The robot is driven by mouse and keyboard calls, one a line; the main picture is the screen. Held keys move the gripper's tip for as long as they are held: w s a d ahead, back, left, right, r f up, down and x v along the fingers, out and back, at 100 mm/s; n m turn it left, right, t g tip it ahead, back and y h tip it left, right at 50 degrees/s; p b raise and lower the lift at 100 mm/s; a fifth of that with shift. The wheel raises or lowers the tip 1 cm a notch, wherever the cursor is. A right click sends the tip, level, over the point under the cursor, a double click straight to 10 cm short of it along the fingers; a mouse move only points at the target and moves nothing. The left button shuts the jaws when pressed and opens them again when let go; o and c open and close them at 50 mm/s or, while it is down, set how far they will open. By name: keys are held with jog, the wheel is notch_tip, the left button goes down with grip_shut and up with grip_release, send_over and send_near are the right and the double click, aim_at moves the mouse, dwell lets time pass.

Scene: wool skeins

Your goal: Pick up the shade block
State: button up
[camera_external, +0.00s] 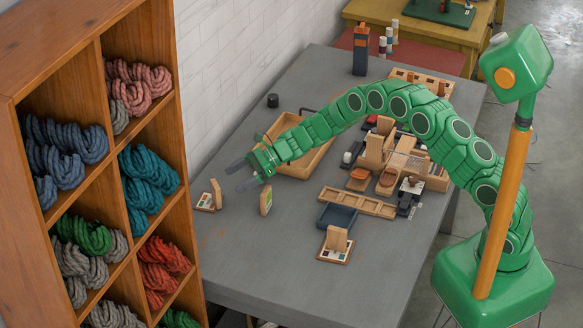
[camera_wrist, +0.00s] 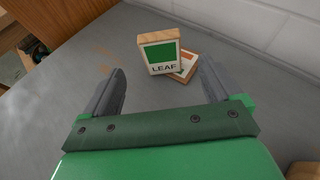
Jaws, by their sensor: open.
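The shade block (camera_wrist: 160,52) is a small wooden block with a green patch and the word LEAF on its face. In the wrist view it stands upright ahead of my gripper (camera_wrist: 163,78), between the lines of the two fingers and apart from them.
A low wooden piece with colour swatches (camera_external: 209,198) lies on the table (camera_external: 290,270) left of the block. A wooden tray (camera_external: 305,160) is under my forearm. A blue tray (camera_external: 337,216) and another swatch stand (camera_external: 336,245) are to the right. A shelf of wool skeins (camera_external: 150,175) stands left.

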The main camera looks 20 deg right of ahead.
aim_at(216, 191)
jog(key=shift+w+a+f, duration=0.15)
jog(key=shift+a+f, duration=0.15)
jog(key=shift+f, duration=0.2)
jog(key=shift+a+f, duration=0.1)
jog(key=shift+a, duration=0.1)
jog(key=shift+x, duration=3.55)
jog(key=shift+a, duration=0.1)
jog(key=c, duration=1.1)
jog(key=shift+c, duration=0.2)
jog(key=shift+r, duration=0.3)
